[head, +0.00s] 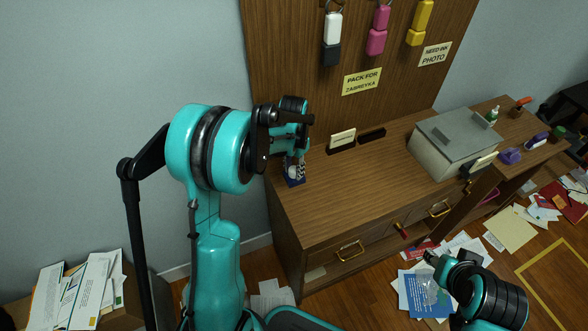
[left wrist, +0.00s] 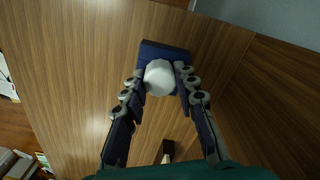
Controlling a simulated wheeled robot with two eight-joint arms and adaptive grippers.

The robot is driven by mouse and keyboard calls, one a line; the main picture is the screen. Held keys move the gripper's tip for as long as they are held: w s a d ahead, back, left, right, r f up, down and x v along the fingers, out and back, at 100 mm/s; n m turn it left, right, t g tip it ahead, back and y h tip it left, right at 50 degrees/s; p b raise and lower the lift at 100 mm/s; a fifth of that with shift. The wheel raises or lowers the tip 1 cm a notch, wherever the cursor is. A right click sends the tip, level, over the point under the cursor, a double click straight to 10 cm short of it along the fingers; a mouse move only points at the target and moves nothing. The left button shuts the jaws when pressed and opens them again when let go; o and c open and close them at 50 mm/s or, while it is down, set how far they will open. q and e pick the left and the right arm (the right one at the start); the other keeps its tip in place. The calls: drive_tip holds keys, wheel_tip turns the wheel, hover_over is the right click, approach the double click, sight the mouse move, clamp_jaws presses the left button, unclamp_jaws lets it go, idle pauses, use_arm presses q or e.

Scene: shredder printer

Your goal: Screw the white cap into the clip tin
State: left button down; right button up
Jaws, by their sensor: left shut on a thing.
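The white cap (left wrist: 160,77) is between the two fingertips of my left gripper (left wrist: 160,84) in the left wrist view. My left gripper, which also shows in the head view (head: 297,158), is shut on it. The dark blue clip tin (left wrist: 163,48) stands right behind the cap, at the desk's left end. It also shows in the head view (head: 294,181), below the gripper. The cap covers the tin's opening, so I cannot tell whether they touch. My right gripper (head: 430,257) is low at the right, away from the tin, too small to read.
The wooden desk (head: 350,192) has clear room right of the tin. A card holder (head: 342,139) stands behind, and a grey printer (head: 455,142) farther right. A back panel (head: 290,60) with hanging tags rises behind. Papers (head: 513,228) litter the floor.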

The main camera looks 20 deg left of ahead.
sight(294, 169)
use_arm(q)
drive_tip(key=c, duration=1.6)
unclamp_jaws()
drive_tip(key=shift+f, duration=0.1)
drive_tip(key=o, duration=0.5)
drive_tip(key=shift+o, duration=0.3)
drive_tip(key=shift+o, duration=1.3)
drive_tip(key=shift+r+p, duration=1.25)
drive_tip(key=shift+r, duration=0.55)
